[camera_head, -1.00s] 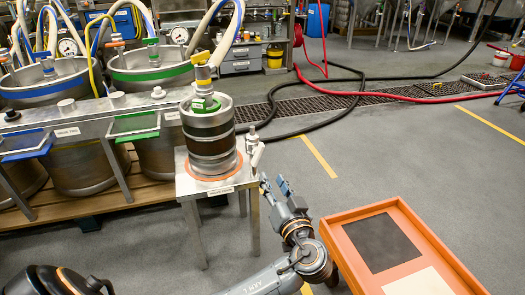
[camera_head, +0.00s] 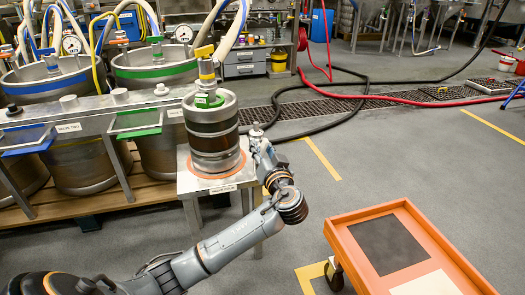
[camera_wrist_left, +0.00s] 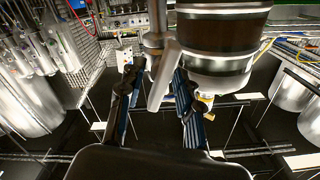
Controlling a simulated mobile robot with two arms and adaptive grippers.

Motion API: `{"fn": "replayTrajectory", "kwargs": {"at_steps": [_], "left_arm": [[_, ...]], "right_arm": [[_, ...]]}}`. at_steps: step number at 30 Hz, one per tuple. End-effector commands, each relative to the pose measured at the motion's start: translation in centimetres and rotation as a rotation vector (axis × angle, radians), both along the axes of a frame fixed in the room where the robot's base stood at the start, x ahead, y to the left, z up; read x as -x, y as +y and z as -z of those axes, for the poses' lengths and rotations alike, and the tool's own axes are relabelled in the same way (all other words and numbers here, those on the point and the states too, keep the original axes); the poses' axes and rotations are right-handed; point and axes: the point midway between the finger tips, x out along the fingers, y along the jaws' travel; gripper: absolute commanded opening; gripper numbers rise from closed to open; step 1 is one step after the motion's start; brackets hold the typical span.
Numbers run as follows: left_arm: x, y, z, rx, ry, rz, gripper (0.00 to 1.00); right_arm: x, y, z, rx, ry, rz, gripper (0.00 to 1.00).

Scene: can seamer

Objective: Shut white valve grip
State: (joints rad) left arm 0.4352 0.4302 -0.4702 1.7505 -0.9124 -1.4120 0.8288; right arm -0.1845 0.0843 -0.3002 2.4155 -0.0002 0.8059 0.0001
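The white valve grip (camera_wrist_left: 163,78) is a pale, slanted lever on a metal valve post (camera_wrist_left: 155,42), beside the steel keg (camera_wrist_left: 220,40). In the wrist view it lies between the two spread fingers of my left gripper (camera_wrist_left: 154,84), nearer the right finger. Whether that finger touches it I cannot tell. In the head view my left gripper (camera_head: 259,144) is at the valve, right of the keg (camera_head: 212,135), and mostly hides the grip. The keg stands on a small steel stand (camera_head: 232,181). My right gripper is not in view.
An orange cart (camera_head: 455,262) stands at the lower right. Large steel vats (camera_head: 75,160) are at the left. Black and red hoses (camera_head: 395,95) lie on the floor behind. The grey floor between stand and cart is mostly clear.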

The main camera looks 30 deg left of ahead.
Motion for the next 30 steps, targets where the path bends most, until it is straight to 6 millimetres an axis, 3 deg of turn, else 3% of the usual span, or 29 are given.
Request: {"fn": "replayTrajectory", "kwargs": {"at_steps": [4,9,23,30], "left_arm": [[0.0,0.0,0.0,0.000,0.000,0.000,0.35],[0.0,0.0,0.0,0.000,0.000,0.000,0.00],[0.0,-0.1,-0.2,-0.034,0.043,0.000,0.00],[-0.1,-0.1,-0.3,-0.131,0.160,0.000,0.00]], "right_arm": [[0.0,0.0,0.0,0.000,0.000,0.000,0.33],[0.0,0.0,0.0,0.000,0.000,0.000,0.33],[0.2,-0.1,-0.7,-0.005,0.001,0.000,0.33],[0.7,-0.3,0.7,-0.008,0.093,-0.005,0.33]]}}
